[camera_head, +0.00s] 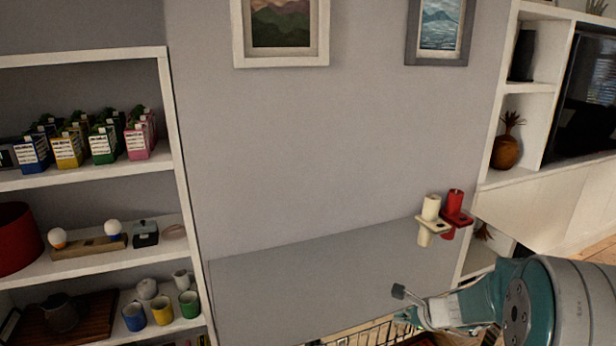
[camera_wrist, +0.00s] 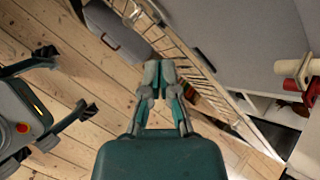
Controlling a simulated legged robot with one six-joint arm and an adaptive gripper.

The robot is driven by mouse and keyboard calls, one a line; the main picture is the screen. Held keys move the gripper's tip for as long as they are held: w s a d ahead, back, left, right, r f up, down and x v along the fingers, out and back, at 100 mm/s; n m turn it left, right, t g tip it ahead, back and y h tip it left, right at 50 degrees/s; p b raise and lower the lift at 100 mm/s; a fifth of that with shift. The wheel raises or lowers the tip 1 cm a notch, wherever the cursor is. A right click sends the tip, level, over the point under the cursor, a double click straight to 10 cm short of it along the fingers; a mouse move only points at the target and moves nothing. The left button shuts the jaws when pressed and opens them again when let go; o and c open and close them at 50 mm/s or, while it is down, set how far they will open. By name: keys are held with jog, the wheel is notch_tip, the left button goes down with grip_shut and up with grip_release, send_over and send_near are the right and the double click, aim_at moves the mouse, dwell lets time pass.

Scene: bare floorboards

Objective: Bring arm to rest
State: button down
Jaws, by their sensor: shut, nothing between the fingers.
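My gripper (camera_wrist: 159,72) shows in the middle of the wrist view, with its teal and grey fingers together and nothing between them. It hangs over the floorboards, beside a wire rack. In the head view my teal and grey arm reaches in from the lower right. My own body shows at the left of the wrist view.
White shelves (camera_head: 90,175) with cartons and mugs stand at left. Bare floorboards (camera_wrist: 60,75) lie below.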

jog(key=s+a+r+n+g, duration=0.2)
jog(key=s+a+r+n, duration=0.7)
jog(key=s+r+n, duration=0.35)
jog(key=s+d+r+n+h, duration=0.2)
jog(key=s+n+h, duration=0.3)
jog(key=s+n, duration=0.4)
jog(key=shift+s+r, duration=0.55)
jog(key=shift+s, duration=2.9)
